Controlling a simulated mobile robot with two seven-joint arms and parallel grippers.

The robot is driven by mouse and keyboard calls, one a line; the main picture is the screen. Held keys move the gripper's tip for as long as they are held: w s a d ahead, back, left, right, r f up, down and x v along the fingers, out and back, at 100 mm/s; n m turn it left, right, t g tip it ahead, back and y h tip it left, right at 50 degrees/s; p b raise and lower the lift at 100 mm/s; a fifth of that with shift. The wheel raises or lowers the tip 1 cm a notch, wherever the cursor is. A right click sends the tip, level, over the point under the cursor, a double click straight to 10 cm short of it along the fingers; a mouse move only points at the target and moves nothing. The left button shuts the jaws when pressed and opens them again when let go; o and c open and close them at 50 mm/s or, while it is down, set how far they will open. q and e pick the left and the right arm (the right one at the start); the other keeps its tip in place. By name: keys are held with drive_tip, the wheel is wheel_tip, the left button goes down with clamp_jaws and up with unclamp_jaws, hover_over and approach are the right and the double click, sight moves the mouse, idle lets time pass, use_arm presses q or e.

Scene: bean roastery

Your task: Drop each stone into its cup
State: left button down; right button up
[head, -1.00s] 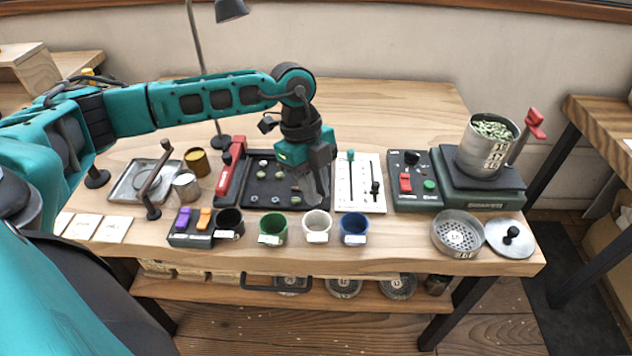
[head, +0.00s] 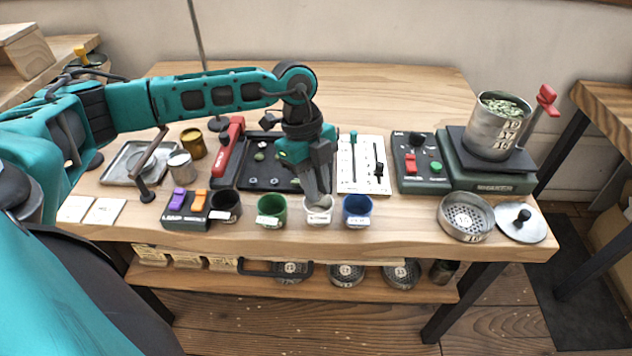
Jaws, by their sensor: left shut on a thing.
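Four-colour cups stand in a row near the table's front edge: a black cup (head: 226,207), a green cup (head: 271,212), a white cup (head: 318,215) and a blue cup (head: 357,211). Small stones, one of them a greenish stone (head: 260,156), lie on the black tray (head: 285,190) behind the cups. My left gripper (head: 318,199) points down at the mouth of the white cup, its fingers shut on a small stone that they hide. I cannot tell how far the fingertips reach inside the cup. My right gripper is not in view.
A red-handled tool (head: 229,150) lies left of the tray. A white slider panel (head: 361,170) and a green switch box (head: 418,165) stand to the right. A scale (head: 490,178) bears a pot of beans (head: 497,128). A sieve (head: 466,217) stands at front right.

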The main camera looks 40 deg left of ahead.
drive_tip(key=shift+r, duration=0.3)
use_arm(q)
drive_tip(key=c, duration=1)
unclamp_jaws()
drive_tip(key=shift+o, duration=0.2)
drive_tip(key=s+p+v, duration=0.1)
drive_tip(key=p+v, duration=0.1)
drive_tip(key=v, duration=1.1)
drive_tip(key=shift+w, duration=0.45)
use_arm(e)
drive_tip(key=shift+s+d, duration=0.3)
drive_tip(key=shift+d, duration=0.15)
use_arm(q)
drive_tip(key=shift+d, duration=0.15)
